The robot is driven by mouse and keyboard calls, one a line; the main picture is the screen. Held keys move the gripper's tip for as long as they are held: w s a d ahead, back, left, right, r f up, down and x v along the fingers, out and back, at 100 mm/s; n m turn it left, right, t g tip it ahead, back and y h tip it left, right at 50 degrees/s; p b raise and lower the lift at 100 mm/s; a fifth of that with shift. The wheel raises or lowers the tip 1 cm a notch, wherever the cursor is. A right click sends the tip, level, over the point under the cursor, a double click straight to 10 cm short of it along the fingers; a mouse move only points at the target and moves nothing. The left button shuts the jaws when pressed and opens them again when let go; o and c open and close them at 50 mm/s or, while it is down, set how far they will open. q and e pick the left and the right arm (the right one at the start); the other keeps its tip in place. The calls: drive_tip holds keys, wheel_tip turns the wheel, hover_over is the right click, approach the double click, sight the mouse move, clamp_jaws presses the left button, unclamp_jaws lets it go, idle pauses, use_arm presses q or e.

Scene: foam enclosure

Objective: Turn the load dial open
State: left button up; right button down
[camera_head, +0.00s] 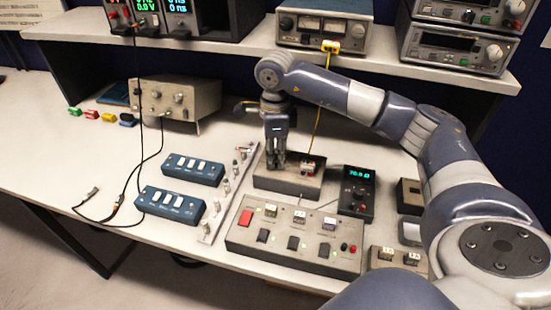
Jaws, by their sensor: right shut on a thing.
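My right gripper (275,165) points straight down over the left part of a low grey-brown box (288,187) on the bench. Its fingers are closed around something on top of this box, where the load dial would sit. The fingers hide the dial, so its angle cannot be told. A terminal block (312,165) with a yellow cable stands on the right part of the same box. A dark handheld meter (356,192) with a lit cyan reading lies just right of the box. My left gripper is out of view.
A switch panel (245,237) with a red button and several rockers lies in front. Two blue switch boxes (194,168) (171,205) and a metal strip (212,225) are to the left. A shelf (240,60) with instruments runs behind. The bench's left side is mostly clear.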

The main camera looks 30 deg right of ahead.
drive_tip(key=shift+w+r+n, duration=0.1)
drive_tip(key=shift+n, duration=0.5)
drive_tip(key=shift+b, duration=0.3)
drive_tip(key=c, duration=1.5)
unclamp_jaws()
drive_tip(key=shift+o, duration=0.8)
wheel_tip(320, 180, up, 12)
drive_tip(key=shift+s, duration=0.2)
drive_tip(key=shift+a, duration=0.1)
